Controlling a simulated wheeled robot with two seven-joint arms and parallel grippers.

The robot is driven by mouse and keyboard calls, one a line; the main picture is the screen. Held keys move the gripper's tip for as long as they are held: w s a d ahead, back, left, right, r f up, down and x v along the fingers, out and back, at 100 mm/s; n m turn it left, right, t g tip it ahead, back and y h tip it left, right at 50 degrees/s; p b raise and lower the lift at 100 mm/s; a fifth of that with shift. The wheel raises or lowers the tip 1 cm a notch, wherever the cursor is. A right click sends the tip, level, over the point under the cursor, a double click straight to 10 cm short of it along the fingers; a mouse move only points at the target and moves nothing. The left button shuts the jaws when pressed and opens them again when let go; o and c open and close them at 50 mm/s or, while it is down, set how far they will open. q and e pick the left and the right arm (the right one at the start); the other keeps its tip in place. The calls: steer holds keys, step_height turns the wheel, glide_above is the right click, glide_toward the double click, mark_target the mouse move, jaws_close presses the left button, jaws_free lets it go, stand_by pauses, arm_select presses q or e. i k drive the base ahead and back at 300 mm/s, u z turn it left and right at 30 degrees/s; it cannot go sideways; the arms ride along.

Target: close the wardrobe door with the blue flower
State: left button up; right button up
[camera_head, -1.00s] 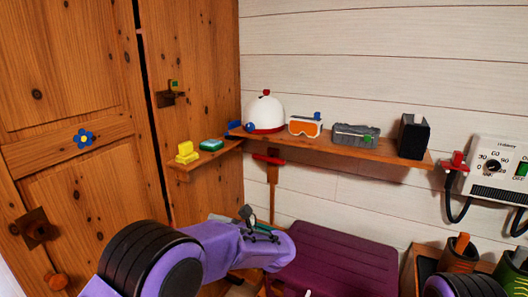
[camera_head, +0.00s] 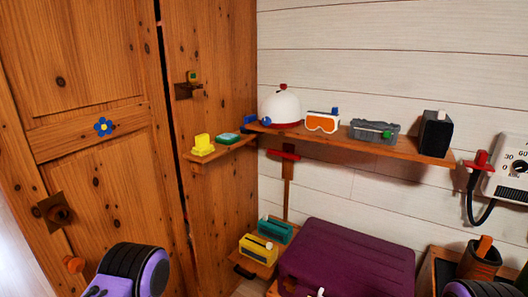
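The wooden wardrobe door (camera_head: 85,65) stands at the left with a blue flower (camera_head: 103,127) on its middle rail. A dark, narrow gap runs down its right edge, beside another wooden panel (camera_head: 212,60). A square dark plate (camera_head: 55,212) and a round wooden knob (camera_head: 73,264) sit low on the door's left side. A purple and black part of my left arm shows at the bottom left, in front of the door's lower part; I cannot tell whether it touches. A bit of my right arm shows at the bottom right. Neither gripper's fingers are in view.
A wall shelf (camera_head: 400,150) holds a white helmet (camera_head: 281,106), orange goggles (camera_head: 322,121), a grey box (camera_head: 374,131) and a black box (camera_head: 435,134). A small side shelf holds a yellow item (camera_head: 202,145). A purple case (camera_head: 350,250) stands below.

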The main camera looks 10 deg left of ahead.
mark_target(85, 126)
steer(key=z, duration=0.05)
steer(key=i, duration=0.65)
steer(key=u, duration=1.25)
